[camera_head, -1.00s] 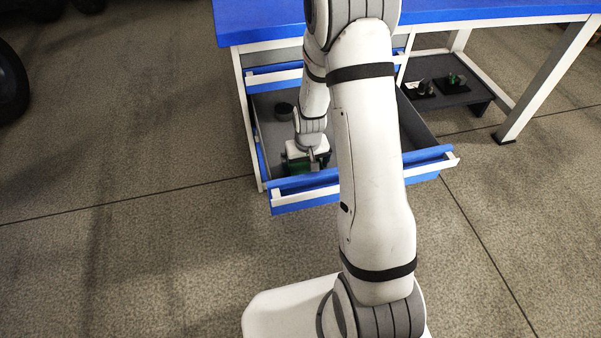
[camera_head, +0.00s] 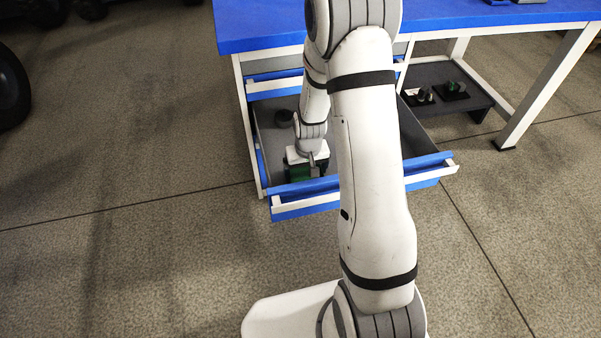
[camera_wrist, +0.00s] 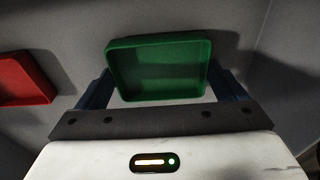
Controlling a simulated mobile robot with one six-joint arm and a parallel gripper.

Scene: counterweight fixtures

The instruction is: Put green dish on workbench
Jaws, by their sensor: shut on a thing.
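The green dish (camera_wrist: 158,68) is a shallow rectangular tray. In the wrist view it sits between the two fingers of my gripper (camera_wrist: 165,90), which are shut on its left and right sides. In the head view my gripper (camera_head: 305,172) is down inside the open lower drawer, near its front, with a bit of green showing below it. Whether the dish touches the drawer floor I cannot tell. The workbench (camera_head: 262,27) has a blue top, above and behind the drawer.
The open drawer (camera_head: 355,188) has a blue front with a pale edge. A red dish (camera_wrist: 24,80) lies left of the green one in the wrist view. A low shelf (camera_head: 450,110) holds small items. The near benchtop is clear.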

